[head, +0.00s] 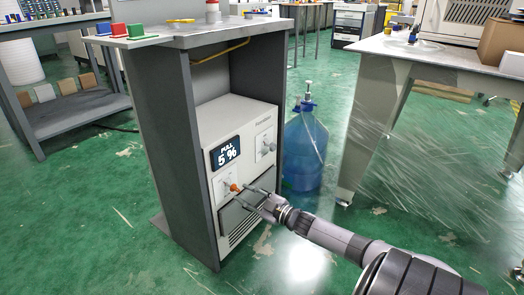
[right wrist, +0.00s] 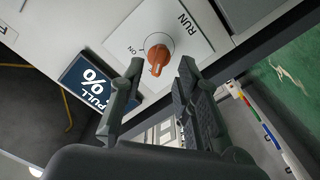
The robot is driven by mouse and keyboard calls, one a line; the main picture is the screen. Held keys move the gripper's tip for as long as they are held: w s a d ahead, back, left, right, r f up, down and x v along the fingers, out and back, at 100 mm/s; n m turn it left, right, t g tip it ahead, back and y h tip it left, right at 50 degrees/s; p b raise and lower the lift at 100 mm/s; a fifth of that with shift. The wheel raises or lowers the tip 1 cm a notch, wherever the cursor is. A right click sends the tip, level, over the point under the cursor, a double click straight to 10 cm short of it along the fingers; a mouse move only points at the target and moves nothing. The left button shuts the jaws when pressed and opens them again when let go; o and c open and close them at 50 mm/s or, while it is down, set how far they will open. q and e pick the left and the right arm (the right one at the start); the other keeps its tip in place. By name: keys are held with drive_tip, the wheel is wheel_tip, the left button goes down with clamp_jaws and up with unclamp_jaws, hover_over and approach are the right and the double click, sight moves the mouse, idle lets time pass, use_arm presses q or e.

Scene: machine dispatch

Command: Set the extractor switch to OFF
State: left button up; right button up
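The extractor unit (head: 240,150) is a pale box inside a grey cabinet, with a "PULL 5 %" display (head: 226,153). An orange rotary knob (head: 234,187) sits on a white plate at its lower left. In the right wrist view the orange knob (right wrist: 158,52) shows close up, with "ON" and "RUN" lettering on its plate; I see no OFF label. A grey switch (head: 268,148) sits at the upper right of the panel. My right gripper (head: 243,195) is open in front of the orange knob, its fingers (right wrist: 160,68) apart with nothing between them. My left gripper is out of view.
The cabinet's side wall (head: 172,140) stands left of the unit. A blue water jug (head: 304,150) stands on the floor to the right. A table with a clear plastic sheet (head: 400,130) is further right. The green floor in front is clear.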

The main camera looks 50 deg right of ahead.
drive_tip(key=s, duration=0.7)
drive_tip(key=shift+d, duration=0.3)
